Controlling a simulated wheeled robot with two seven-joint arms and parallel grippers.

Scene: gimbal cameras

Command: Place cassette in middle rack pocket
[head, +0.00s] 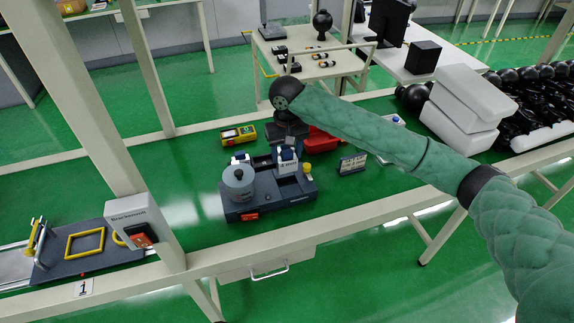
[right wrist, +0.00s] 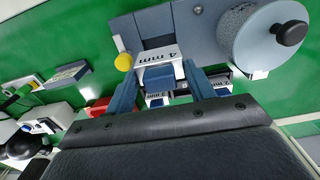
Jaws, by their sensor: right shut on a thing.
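My right gripper (head: 287,143) points down over the dark station (head: 270,203). It is shut on a white and blue cassette (head: 287,160). In the right wrist view the cassette (right wrist: 158,76), with a "4 mm" label, sits between the two blue-grey fingers. Another white and blue cassette (head: 240,158) stands at the back left of the station. Further white labels show beneath the gripper in the wrist view, partly hidden by it. The rack pockets are mostly hidden by the gripper and cassette; I cannot tell whether the held cassette touches a pocket. My left gripper is out of view.
A grey cylinder (head: 238,180) with a black knob stands on the station's left, and a yellow knob (head: 307,167) on its right. A black sign (head: 353,163), a yellow device (head: 238,135) and a red case (head: 325,142) are nearby. White boxes (head: 460,115) lie farther right.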

